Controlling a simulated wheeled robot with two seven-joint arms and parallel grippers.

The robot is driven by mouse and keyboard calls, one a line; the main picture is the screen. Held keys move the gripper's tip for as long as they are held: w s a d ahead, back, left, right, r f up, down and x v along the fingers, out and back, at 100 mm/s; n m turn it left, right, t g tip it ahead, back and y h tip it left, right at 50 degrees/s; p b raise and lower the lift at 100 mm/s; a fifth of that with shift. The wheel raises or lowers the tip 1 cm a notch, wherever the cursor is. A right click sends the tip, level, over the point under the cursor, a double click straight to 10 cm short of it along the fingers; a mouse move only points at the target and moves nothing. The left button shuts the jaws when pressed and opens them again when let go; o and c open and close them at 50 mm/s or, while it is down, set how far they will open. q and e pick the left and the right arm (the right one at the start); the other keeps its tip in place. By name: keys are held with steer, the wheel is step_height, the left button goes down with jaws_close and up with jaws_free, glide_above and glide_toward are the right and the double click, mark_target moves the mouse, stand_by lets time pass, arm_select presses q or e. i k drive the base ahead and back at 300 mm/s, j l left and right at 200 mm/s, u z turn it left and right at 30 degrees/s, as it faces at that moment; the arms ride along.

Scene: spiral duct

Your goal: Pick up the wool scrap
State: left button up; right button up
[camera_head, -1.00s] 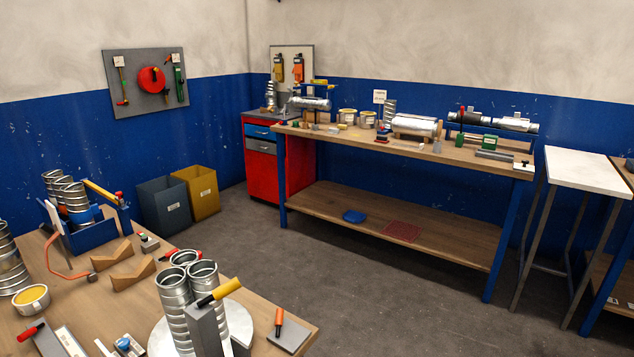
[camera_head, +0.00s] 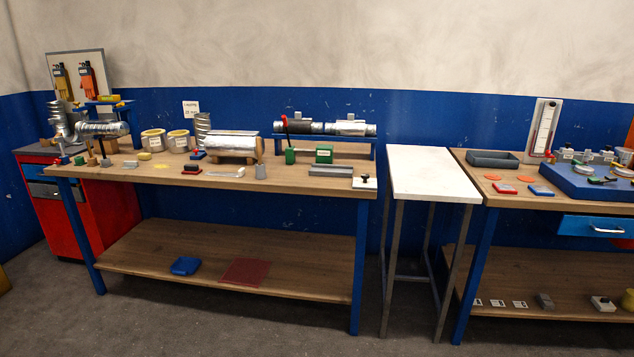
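I cannot identify the wool scrap with certainty. A small yellow piece (camera_head: 144,156) lies on the left part of the long workbench top (camera_head: 215,180), in front of two tins. A small grey block (camera_head: 544,300) lies on the lower shelf of the right bench. Either is too small in the picture to tell its material. Neither of my grippers is in view.
A red cabinet (camera_head: 75,215) stands at the left. A narrow white-topped stand (camera_head: 433,176) fills the space between the long bench and the right bench (camera_head: 560,206). A blue item (camera_head: 185,265) and a red mat (camera_head: 245,271) lie on the lower shelf. Floor in front is clear.

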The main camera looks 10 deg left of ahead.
mark_target(141, 156)
steer(key=i+j+u, duration=0.1)
steer(key=i+u, duration=0.3)
steer(key=i, duration=0.15)
steer(key=i+l+u, duration=0.1)
steer(key=i+u, duration=0.25)
steer(key=i, duration=0.15)
steer(key=i+l+u, duration=0.2)
steer(key=i+u, duration=0.2)
steer(key=i, duration=0.15)
steer(key=i+u, duration=0.3)
steer(key=i, duration=0.45)
steer(key=i+j+z, duration=0.1)
steer(key=j, duration=0.25)
steer(key=i+j+z, duration=0.15)
steer(key=i+j, duration=0.15)
steer(key=i+j+z, duration=0.1)
steer(key=j, duration=0.35)
steer(key=i+j+z, duration=0.15)
steer(key=j, duration=0.25)
steer(key=i+j+z, duration=0.1)
steer(key=j, duration=0.3)
steer(key=i+j+z, duration=0.15)
steer(key=j, duration=0.3)
steer(key=i, duration=0.1)
